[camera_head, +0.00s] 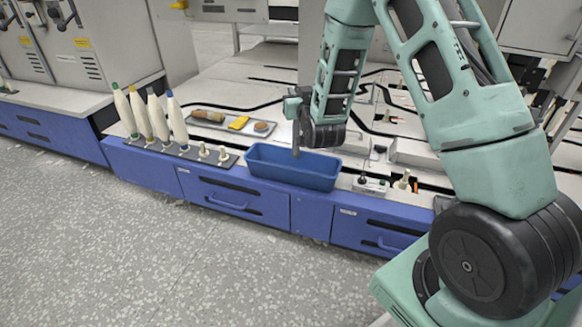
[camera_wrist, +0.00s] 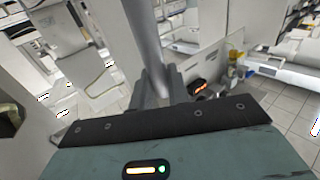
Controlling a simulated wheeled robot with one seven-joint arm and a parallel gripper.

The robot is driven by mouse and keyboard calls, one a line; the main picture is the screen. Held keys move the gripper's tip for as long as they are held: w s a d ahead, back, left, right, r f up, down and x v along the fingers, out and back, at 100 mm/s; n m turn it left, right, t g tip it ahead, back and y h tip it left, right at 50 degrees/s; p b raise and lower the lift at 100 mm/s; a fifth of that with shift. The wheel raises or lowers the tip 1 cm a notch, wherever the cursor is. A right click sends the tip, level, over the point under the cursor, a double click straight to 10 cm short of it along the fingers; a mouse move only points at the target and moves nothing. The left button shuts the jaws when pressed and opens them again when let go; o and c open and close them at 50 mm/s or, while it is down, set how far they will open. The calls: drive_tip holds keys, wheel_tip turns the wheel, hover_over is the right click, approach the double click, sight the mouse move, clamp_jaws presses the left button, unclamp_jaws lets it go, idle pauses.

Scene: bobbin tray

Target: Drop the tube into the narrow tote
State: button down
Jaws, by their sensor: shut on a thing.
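The narrow blue tote (camera_head: 292,177) stands on the white bench top near its front edge, in the middle of the head view. My gripper (camera_head: 294,104) is above the tote and shut on a grey tube (camera_head: 296,139). The tube hangs roughly upright, its lower end over or just within the tote's opening; I cannot tell how deep. In the wrist view the tube (camera_wrist: 146,42) runs between the two dark fingers of my gripper (camera_wrist: 158,84). The tote's inside floor is hidden in the head view.
Left of the tote, a dark rack (camera_head: 182,149) holds several white bobbins and short pegs. Behind it lies a grey tray (camera_head: 222,122) with a yellow piece and brown items. A small switch box (camera_head: 370,185) sits right of the tote. Black lines cross the bench.

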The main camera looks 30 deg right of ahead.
wheel_tip(320, 180, down, 6)
drive_tip(key=b, duration=0.3)
drive_tip(key=shift+s+r+b, duration=0.1)
drive_tip(key=shift+b, duration=0.3)
drive_tip(key=c, duration=1.3)
unclamp_jaws()
drive_tip(key=p+v, duration=1.2)
drive_tip(key=v, duration=0.5)
drive_tip(key=shift+s, duration=0.15)
